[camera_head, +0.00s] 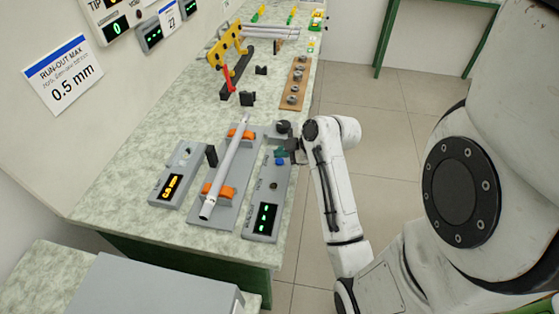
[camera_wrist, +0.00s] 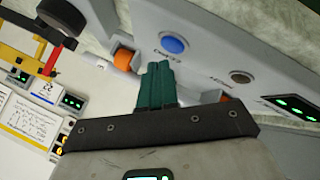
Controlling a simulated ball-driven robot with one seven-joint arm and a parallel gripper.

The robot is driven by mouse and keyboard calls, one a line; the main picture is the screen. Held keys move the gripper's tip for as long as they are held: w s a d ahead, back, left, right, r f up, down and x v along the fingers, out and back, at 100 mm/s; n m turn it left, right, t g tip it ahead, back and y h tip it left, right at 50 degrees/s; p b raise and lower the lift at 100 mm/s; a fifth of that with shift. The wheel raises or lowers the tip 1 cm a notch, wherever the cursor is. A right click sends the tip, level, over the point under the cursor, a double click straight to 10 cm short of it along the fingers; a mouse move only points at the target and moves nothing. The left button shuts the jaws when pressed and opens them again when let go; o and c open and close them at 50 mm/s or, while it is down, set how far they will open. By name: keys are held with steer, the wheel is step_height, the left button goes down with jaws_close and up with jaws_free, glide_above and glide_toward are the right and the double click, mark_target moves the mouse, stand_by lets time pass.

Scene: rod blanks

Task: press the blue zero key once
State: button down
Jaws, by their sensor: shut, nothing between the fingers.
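The blue zero key (camera_wrist: 173,44) is a round button on a grey panel, with an upside-down label beside it, in the wrist view. My gripper (camera_wrist: 159,68) has teal fingers, closed together and empty. In the wrist view its fingertips lie just below the key in the picture and do not cover it. I cannot tell the height gap between them. In the head view my gripper (camera_head: 281,160) is over the grey readout unit (camera_head: 262,226) on the bench, and the small blue and teal parts there are hard to tell apart.
A second, brownish button (camera_wrist: 241,76) sits beside the key on the same panel, near a green display (camera_wrist: 290,103). Left of the unit, a long grey rod (camera_head: 230,165) rests on orange supports (camera_head: 219,192). A dark round knob (camera_head: 283,127) stands at the unit's far end.

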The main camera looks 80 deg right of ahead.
mark_target(282, 163)
steer(key=shift+f, duration=0.15)
steer(key=shift+f, duration=0.3)
steer(key=shift+f+b, duration=0.4)
steer(key=shift+b, duration=0.1)
stand_by(0.6)
steer(key=shift+r, duration=0.1)
steer(key=shift+r+p, duration=0.7)
steer(key=shift+p, duration=0.05)
step_height(282, 163, up, 5)
steer(key=p, duration=0.4)
steer(key=shift+r, duration=0.1)
stand_by(1.0)
